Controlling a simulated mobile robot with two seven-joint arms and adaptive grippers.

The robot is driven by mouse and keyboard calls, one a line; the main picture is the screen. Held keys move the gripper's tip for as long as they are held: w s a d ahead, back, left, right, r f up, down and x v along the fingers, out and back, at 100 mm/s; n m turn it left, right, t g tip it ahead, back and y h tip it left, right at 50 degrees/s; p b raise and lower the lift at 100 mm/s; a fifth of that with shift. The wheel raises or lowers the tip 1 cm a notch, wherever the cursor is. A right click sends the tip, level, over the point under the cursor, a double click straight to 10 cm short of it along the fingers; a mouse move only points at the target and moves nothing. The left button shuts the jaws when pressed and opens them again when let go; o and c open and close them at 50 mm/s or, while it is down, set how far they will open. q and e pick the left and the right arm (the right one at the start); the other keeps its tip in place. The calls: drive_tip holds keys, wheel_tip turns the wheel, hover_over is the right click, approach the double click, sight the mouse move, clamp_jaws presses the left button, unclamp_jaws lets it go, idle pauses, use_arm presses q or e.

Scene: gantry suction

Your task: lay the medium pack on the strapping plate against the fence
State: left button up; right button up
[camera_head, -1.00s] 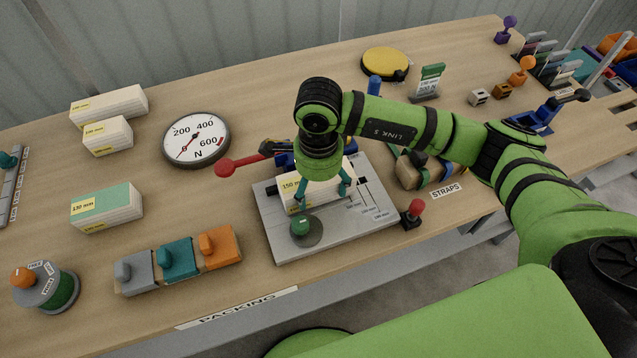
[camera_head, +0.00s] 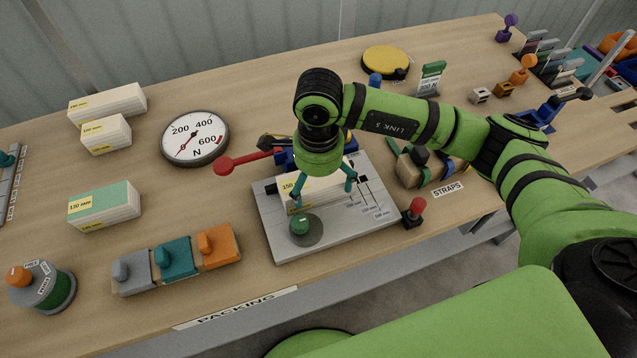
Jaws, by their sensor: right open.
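A white pack (camera_head: 313,190) with a yellow label lies on the grey strapping plate (camera_head: 282,245), under my right gripper; its label seems to read 150 mm, and I take it for the medium pack. My right gripper (camera_head: 323,190) is open, with its teal fingers spread over the pack. Whether a finger touches it I cannot tell. A blue part (camera_head: 283,160) stands behind the pack. The gripper hides much of the pack's top and back, so its contact with the fence cannot be made out. My left gripper is not in view.
A red-knobbed lever (camera_head: 225,165) reaches left from the plate. Other packs (camera_head: 105,205) and a round gauge (camera_head: 195,138) stand left; bare table lies between.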

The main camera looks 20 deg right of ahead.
sight(319, 183)
wheel_tip(319, 183, up, 11)
drive_tip(key=shift+f, duration=0.2)
idle(0.6)
